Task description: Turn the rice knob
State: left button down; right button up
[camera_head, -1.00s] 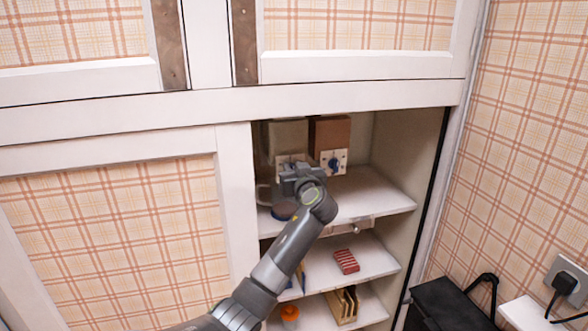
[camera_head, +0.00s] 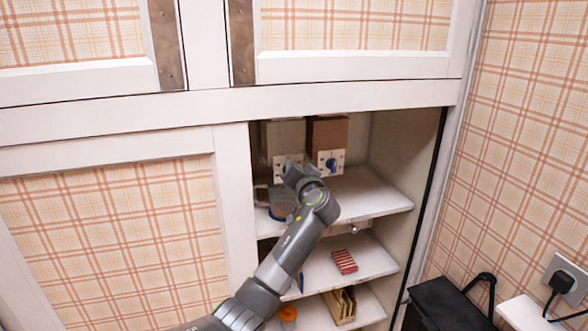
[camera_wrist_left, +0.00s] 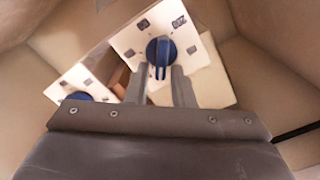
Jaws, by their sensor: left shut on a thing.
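Two dispensers, a grey one (camera_head: 284,134) and a brown one (camera_head: 328,132), sit side by side at the top of the open cupboard. Each has a white plate with a blue knob. My left gripper (camera_head: 291,168) is at the grey dispenser's plate and hides its knob in the head view. In the left wrist view, that knob (camera_wrist_left: 158,50) is at the centre top, its ridge between the fingertips (camera_wrist_left: 158,74). The gripper is shut on it. The plate's lettering is too small to read surely. The other knob (camera_head: 331,162) is clear of the gripper.
Lower shelves hold a red striped box (camera_head: 344,262) and a wooden holder (camera_head: 341,305). The cupboard's side wall (camera_head: 405,150) bounds the right.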

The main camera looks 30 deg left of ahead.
pick_arm(q)
jog(key=m, duration=0.2)
jog(key=m+p, duration=0.1)
jog(key=m, duration=0.1)
jog(key=shift+w+d+f+m, duration=0.15)
jog(key=shift+f+m, duration=0.25)
dwell(0.4)
jog(key=c, duration=1.5)
grip_release()
jog(key=shift+d, duration=0.15)
jog(key=b+v, duration=0.5)
jog(key=v, duration=1.2)
jog(key=shift+b, duration=0.3)
